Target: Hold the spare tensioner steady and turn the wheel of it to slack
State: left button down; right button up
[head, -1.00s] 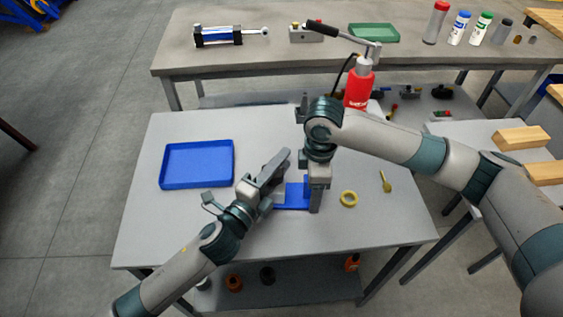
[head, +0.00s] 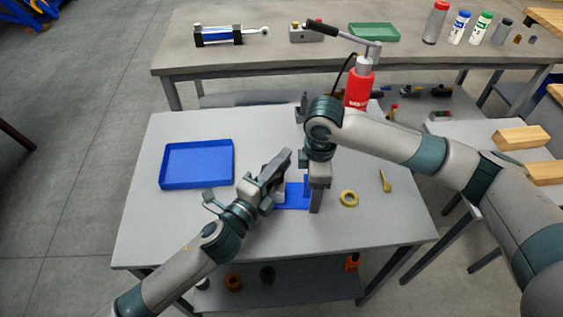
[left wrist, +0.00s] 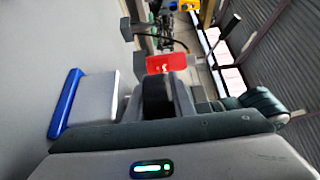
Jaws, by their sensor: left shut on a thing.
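The spare tensioner stands on the near table, its blue base (head: 293,198) showing between my grippers. Its blue upright (head: 306,186) is largely hidden by them. My left gripper (head: 279,178) reaches in from the left, tilted, and is shut on the tensioner's wheel. In the left wrist view a dark round part (left wrist: 158,95), seemingly the wheel, sits between grey finger surfaces. A blue edge (left wrist: 67,103) shows left of it. My right gripper (head: 316,199) points straight down at the right side of the upright. Its fingertips overlap the tensioner, so its grip is unclear.
An empty blue tray (head: 197,164) lies on the table at left. A yellow ring (head: 349,198) and a small yellow tool (head: 385,181) lie to the right. A red bottle-shaped jack (head: 359,88) stands behind my right arm. The table's front is clear.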

pick_arm(q)
jog(key=shift+r, duration=0.25)
dwell(0.6)
jog(key=c, duration=1.8)
grip_release()
jog(key=shift+f, duration=0.1)
jog(key=shift+s+a+f, duration=0.1)
jog(key=shift+s+a, duration=0.2)
jog(key=shift+s, duration=0.1)
jog(key=v, duration=1.1)
